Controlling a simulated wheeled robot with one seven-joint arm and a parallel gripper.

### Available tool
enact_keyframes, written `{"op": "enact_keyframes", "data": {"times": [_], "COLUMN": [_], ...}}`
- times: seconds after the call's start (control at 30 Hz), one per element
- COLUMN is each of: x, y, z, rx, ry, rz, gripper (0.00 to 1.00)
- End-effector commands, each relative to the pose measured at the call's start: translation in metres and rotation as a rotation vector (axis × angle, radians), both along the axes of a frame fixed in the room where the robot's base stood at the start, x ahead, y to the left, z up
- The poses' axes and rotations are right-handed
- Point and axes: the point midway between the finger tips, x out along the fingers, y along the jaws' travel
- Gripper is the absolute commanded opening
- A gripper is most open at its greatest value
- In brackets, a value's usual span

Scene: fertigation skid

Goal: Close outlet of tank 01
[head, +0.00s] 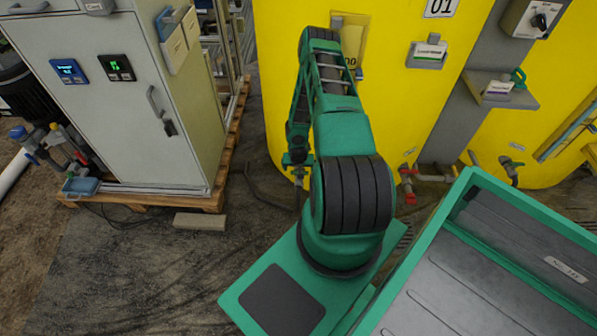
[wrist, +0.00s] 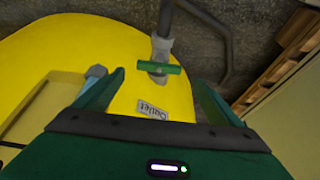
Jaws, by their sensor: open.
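Yellow tank 01 (head: 400,100) stands behind my arm, with its "01" plate at the top edge of the head view. In the wrist view, a green bar handle (wrist: 158,67) sits on a grey valve body and pipe (wrist: 162,40), lying crosswise to the pipe. An "Outlet" label (wrist: 152,111) is on the yellow wall beside it. My gripper (wrist: 160,78) is open and empty, its two green fingers on either side of the handle in the picture. Whether they touch it cannot be told. In the head view, my gripper (head: 297,160) is low by the tank's left side, partly hidden by my arm.
A grey cabinet (head: 130,110) on a wooden pallet (head: 215,195) stands left. A red-handled valve (head: 407,185) is at the tank's foot, right of my arm. A bent grey pipe (wrist: 222,35) runs near the outlet. A green-rimmed tray (head: 440,225) fills the lower right.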

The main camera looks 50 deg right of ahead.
Motion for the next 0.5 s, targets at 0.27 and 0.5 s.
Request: {"op": "enact_keyframes", "data": {"times": [0.27,0.5], "x": [-0.009,-0.012], "y": [0.012,0.016], "z": [0.038,0.047], "rx": [0.001,0.000], "ry": [-0.001,0.000], "rz": [0.000,0.000], "gripper": [0.89,0.89]}}
